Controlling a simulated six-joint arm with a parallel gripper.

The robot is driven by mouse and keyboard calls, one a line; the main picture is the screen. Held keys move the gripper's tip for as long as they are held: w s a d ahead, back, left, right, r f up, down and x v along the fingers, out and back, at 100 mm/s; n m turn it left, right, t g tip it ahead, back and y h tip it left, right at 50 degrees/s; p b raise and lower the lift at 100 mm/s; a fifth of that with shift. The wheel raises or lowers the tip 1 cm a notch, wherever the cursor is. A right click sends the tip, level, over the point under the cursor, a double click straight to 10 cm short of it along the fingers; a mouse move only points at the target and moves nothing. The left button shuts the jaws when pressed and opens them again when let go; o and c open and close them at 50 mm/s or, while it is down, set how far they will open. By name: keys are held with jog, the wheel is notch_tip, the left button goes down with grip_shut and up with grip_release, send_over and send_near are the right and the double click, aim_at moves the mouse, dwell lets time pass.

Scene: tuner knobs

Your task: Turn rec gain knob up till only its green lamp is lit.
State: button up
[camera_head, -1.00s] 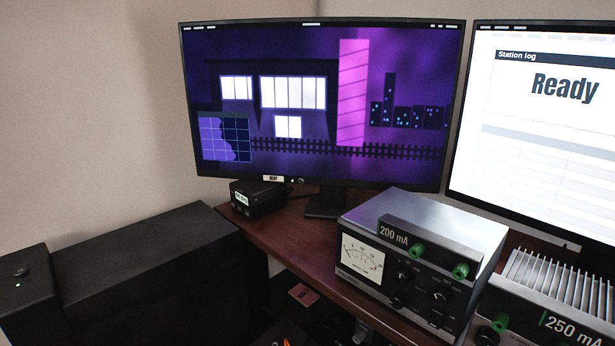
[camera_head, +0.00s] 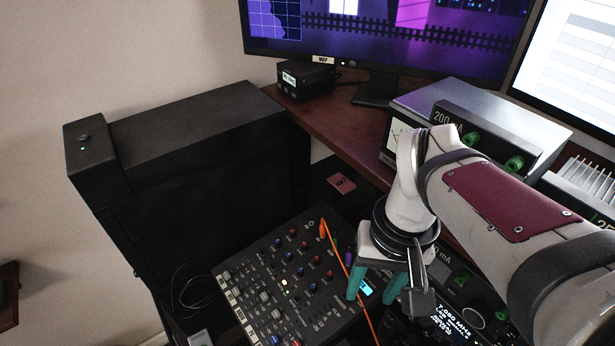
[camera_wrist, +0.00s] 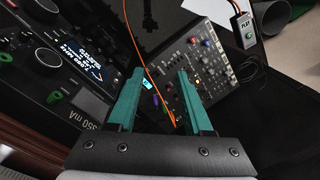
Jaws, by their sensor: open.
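A dark mixer panel (camera_head: 262,262) with rows of small red, blue and pale knobs lies low in the middle of the head view. The print is too small to tell which knob is rec gain. One small yellowish lamp (camera_head: 284,282) glows on the panel; I see no lit green lamp there. My gripper (camera_head: 376,286) has teal fingers, open and empty, to the right of the panel. In the wrist view my gripper (camera_wrist: 161,74) is spread, with the panel (camera_wrist: 190,65) beyond and partly behind the right finger.
An orange cable (camera_head: 345,268) runs across the panel's right side. A radio with a lit display (camera_head: 455,322) and green knobs stands right of my gripper. A black cabinet (camera_head: 200,160) fills the left. A small blue-lit display (camera_head: 366,288) shows between the fingers.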

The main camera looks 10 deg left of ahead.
jog(key=w+a+f+n+h, duration=0.1)
jog(key=w+a+n, duration=0.65)
jog(key=w, duration=0.65)
jog(key=n+t, duration=0.1)
jog(key=n, duration=0.3)
send_near(304, 244)
jog(key=shift+m, duration=0.25)
jog(key=f, duration=0.7)
jog(key=shift+w+f, duration=0.15)
jog(key=shift+w, duration=0.1)
jog(key=shift+f, duration=0.7)
grip_shut()
